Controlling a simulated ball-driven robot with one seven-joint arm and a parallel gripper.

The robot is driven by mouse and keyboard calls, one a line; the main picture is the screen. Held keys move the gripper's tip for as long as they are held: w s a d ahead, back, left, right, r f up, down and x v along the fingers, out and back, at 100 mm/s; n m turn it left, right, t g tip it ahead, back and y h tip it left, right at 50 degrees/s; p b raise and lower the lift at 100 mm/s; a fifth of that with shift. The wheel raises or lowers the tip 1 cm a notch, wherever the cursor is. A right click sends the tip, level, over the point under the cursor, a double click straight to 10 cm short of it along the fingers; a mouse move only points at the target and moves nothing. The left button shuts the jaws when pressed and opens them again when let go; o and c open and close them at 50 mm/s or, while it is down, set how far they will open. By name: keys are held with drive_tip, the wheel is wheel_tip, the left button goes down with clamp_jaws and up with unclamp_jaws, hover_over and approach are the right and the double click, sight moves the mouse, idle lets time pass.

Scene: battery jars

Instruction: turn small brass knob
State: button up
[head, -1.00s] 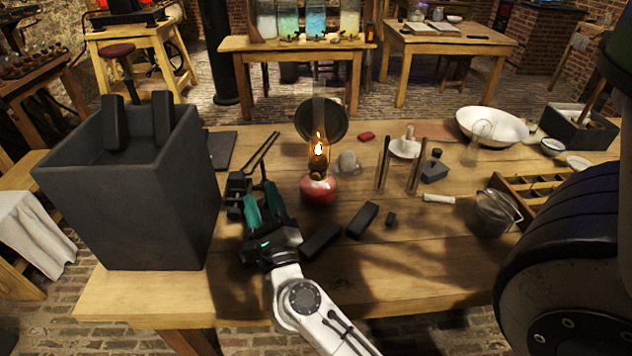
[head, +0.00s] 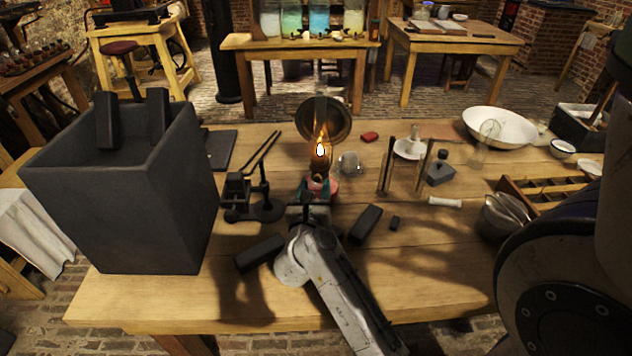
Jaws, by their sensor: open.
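A lit oil lamp with a red glass base (head: 320,184) stands on the table near the middle of the head view. Its flame (head: 320,149) burns above the dark burner. I cannot make out the small brass knob; it is too small or hidden. My gripper (head: 317,196) is open, directly on the near side of the lamp's base, with its teal fingers around or beside the lower lamp. My wrist covers part of them, and I cannot tell whether they touch the lamp.
A dark round reflector (head: 326,118) stands behind the lamp. A black cast stand (head: 250,198) is left of it, and a large dark box (head: 120,200) further left. Dark blocks lie either side of my wrist (head: 260,252) (head: 366,224). Two upright rods (head: 386,173) stand to the right.

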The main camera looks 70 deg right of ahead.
sight(318, 177)
drive_tip(key=shift+w+d, duration=0.25)
drive_tip(key=shift+d, duration=0.9)
drive_tip(key=shift+c, duration=0.4)
clamp_jaws()
